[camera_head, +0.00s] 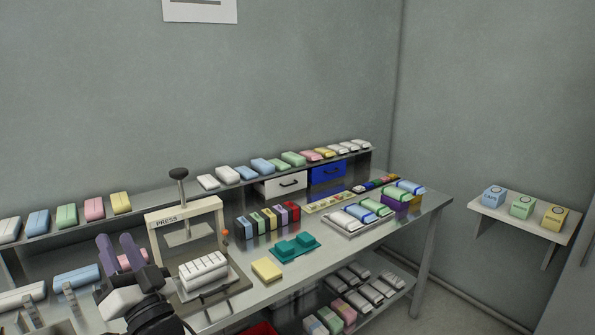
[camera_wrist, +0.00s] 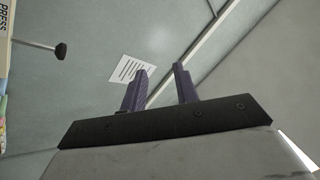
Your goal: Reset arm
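My gripper (camera_head: 119,252) is at the lower left in the head view, raised in front of the bench, with its two purple fingers pointing up. In the wrist view my gripper (camera_wrist: 160,88) shows its two fingers apart with nothing between them; behind them are only the wall and a white paper sheet (camera_wrist: 127,68). My gripper stands to the left of the press (camera_head: 186,213) in the head view. Whether it touches anything is not visible.
The bench (camera_head: 300,264) holds a white block stack (camera_head: 204,269), a yellow block (camera_head: 267,269), a teal fixture (camera_head: 296,247) and a tray (camera_head: 350,229) of packs. A shelf of packs runs behind. A wall shelf (camera_head: 520,221) with small boxes is at right. Space above the bench is clear.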

